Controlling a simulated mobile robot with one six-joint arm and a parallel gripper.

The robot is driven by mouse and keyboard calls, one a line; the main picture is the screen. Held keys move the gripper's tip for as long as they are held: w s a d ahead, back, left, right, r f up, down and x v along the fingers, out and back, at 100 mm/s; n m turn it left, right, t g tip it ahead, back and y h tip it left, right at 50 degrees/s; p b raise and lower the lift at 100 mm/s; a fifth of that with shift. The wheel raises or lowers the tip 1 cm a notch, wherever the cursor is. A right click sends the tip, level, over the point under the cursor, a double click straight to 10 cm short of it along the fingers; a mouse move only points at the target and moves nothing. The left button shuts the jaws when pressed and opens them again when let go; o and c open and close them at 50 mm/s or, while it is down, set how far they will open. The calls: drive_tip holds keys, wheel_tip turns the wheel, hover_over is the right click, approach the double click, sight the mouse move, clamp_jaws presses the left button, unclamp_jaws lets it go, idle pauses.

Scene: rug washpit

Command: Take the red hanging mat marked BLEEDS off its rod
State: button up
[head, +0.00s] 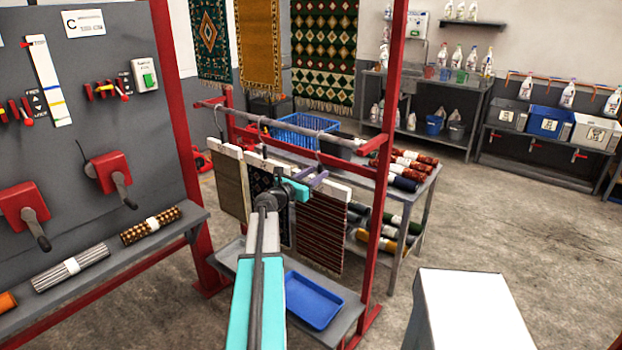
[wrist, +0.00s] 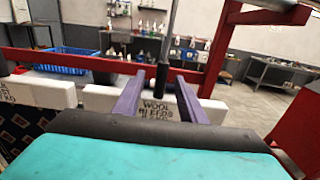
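The red striped mat (head: 320,232) hangs from a white hanger bar on the rod (head: 290,126) in the head view, at the right end of a row of hanging mats. In the wrist view, its white bar carries a label (wrist: 157,110) reading WOOL and BLEEDS. My gripper (head: 310,181) is at this bar; its purple fingers also show in the wrist view (wrist: 158,76). They are open, one each side of the dark upright hook stem (wrist: 162,76), with gaps on both sides. My arm hides part of the mats; whether the fingers touch the bar is unclear.
A brown mat (head: 229,185) and a dark patterned mat (head: 261,188) hang close on the left. A red post (head: 383,180) stands close on the right. A blue tray (head: 312,299) lies on the shelf below. A table with rolled rugs (head: 408,170) is behind.

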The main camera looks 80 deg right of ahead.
drive_tip(key=shift+x, duration=1.3)
clamp_jaws()
drive_tip(key=shift+r, duration=0.1)
idle(0.9)
drive_tip(key=shift+s+r+p, duration=0.1)
drive_tip(key=shift+r+p, duration=1.35)
drive_tip(key=shift+r, duration=0.7)
